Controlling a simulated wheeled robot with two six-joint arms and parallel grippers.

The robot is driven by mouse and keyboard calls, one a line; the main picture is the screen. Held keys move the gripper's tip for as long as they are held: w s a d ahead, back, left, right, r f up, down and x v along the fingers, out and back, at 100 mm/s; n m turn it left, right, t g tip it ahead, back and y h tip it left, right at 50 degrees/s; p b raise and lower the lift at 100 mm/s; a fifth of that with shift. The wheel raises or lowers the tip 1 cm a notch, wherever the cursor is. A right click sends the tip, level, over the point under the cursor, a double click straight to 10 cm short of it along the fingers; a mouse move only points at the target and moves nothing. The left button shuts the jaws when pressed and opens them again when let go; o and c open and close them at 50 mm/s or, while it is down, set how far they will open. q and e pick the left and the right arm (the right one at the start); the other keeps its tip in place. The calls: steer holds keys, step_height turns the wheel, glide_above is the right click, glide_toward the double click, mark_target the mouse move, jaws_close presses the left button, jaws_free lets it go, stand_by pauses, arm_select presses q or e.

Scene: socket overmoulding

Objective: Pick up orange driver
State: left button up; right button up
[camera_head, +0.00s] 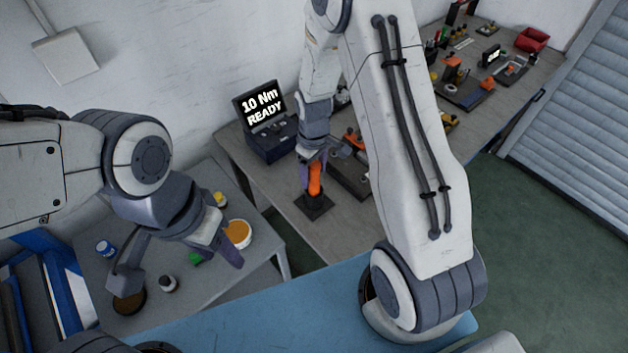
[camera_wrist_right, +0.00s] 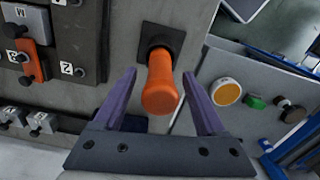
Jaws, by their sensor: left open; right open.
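The orange driver (camera_head: 315,180) stands upright in a small black square holder (camera_head: 315,206) on the grey bench. In the right wrist view the orange driver (camera_wrist_right: 161,85) lies between the two purple fingers of my right gripper (camera_wrist_right: 158,74), with a visible gap on each side. In the head view my right gripper (camera_head: 313,165) is open around the upper part of the driver, partly hiding it. My left gripper (camera_head: 178,266) is open and empty above the small grey table, well left of the driver.
A display (camera_head: 262,106) reading "10 Nm READY" stands behind the driver. A tray with orange and black parts (camera_head: 350,172) lies close to its right. The small table (camera_head: 190,305) holds a yellow-orange tub (camera_head: 238,234) and small bottles. A red bin (camera_head: 532,39) stands far right.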

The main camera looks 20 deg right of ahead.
steer(key=shift+f, duration=1.1)
jaws_close()
steer(key=shift+r, duration=0.15)
